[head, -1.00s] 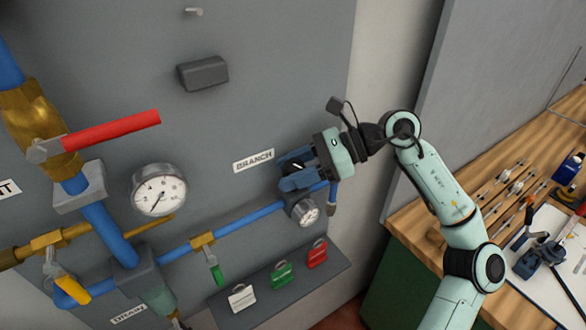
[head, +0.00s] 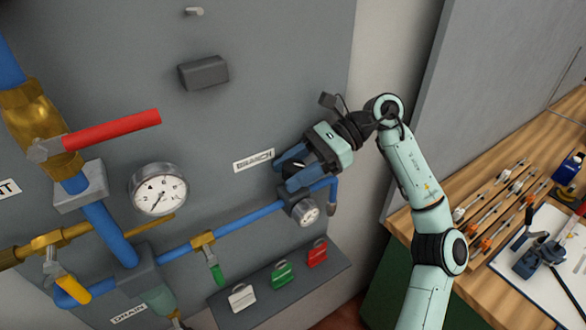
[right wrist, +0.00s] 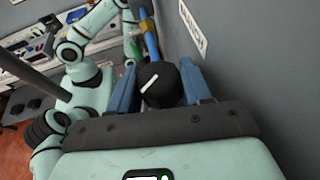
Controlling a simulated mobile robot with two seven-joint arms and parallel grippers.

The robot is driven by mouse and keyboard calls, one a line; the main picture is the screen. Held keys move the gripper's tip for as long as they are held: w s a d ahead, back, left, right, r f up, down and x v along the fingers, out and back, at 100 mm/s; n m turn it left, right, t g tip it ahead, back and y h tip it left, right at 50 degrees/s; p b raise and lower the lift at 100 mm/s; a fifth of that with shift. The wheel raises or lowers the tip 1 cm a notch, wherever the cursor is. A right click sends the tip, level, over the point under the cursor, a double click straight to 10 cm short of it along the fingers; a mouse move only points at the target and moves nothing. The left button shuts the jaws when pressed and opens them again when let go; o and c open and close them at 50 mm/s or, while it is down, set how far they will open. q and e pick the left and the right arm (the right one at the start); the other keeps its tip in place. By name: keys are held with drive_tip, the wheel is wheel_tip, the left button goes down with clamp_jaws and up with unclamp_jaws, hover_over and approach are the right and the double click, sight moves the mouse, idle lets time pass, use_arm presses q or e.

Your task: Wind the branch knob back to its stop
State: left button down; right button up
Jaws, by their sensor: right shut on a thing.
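The branch knob (right wrist: 158,84) is a black round knob with a white pointer line, seen face-on in the right wrist view. My right gripper (head: 287,170) is shut on it, with one blue finger on each side; the fingers also show around the knob in the right wrist view (right wrist: 160,88). In the head view the fingers mostly hide the knob. It sits on the blue branch pipe, just right of the BRANCH label (head: 254,161) and above a small gauge (head: 305,211). My left gripper is not in view.
A large gauge (head: 158,189), a red lever (head: 112,131) and a green-handled valve (head: 215,271) are on the panel to the left. A shelf below holds white, green and red tags (head: 317,254). A wooden bench (head: 408,222) stands at right.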

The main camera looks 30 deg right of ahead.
drive_tip(key=o, duration=0.7)
drive_tip(key=shift+r, duration=0.1)
drive_tip(key=shift+d, duration=0.1)
drive_tip(key=v, duration=0.7)
drive_tip(key=shift+d, duration=0.25)
